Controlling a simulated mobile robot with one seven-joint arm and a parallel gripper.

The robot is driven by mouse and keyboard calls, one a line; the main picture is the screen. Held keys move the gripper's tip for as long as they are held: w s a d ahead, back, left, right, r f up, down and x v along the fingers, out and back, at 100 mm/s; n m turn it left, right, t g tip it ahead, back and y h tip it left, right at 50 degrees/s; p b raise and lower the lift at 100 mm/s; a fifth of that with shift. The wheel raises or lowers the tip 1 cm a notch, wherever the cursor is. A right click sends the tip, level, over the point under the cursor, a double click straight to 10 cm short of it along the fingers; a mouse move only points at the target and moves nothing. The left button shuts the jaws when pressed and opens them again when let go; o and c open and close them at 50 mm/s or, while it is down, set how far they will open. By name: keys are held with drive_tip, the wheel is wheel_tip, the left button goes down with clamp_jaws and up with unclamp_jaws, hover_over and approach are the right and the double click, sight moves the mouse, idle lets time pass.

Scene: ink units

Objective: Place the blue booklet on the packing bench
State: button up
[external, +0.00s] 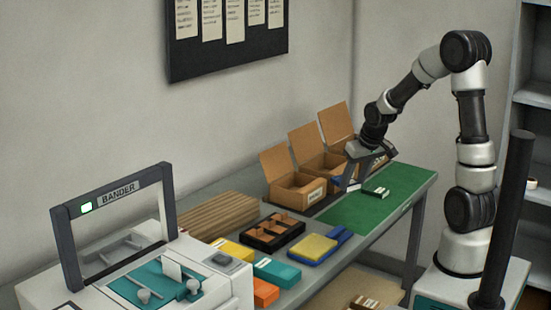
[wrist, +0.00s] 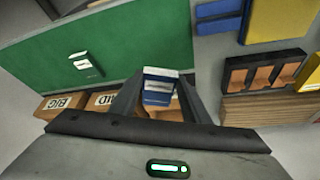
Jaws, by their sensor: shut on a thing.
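The blue booklet (wrist: 158,88), with a white upper band, is held upright between the two fingers of my gripper (wrist: 156,98) in the wrist view. A small blue part of the booklet (external: 337,183) shows there; the fingers hide the rest. I cannot tell whether the booklet touches the surface below.
Open cardboard boxes (external: 297,190) stand along the wall side. Left of the mat are a yellow and blue stack (external: 315,248), a black divided tray (external: 272,232), teal and orange boxes and the bander (external: 120,200). The right part of the mat is clear.

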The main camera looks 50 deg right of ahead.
sight(351, 219)
drive_tip(key=shift+s+d+f, duration=0.1)
drive_tip(key=shift+s+d, duration=0.05)
drive_tip(key=shift+s, duration=0.3)
wheel_tip(351, 219, down, 10)
drive_tip(key=b, duration=0.3)
drive_tip(key=shift+f, duration=0.1)
drive_tip(key=shift+f, duration=0.2)
drive_tip(key=o, duration=1)
drive_tip(key=shift+r, duration=0.1)
drive_tip(key=shift+o, duration=0.2)
drive_tip(key=shift+r, duration=0.1)
drive_tip(key=shift+r, duration=0.25)
drive_tip(key=p+v, duration=0.4)
drive_tip(key=v, duration=0.7)
drive_tip(key=shift+r, duration=0.35)
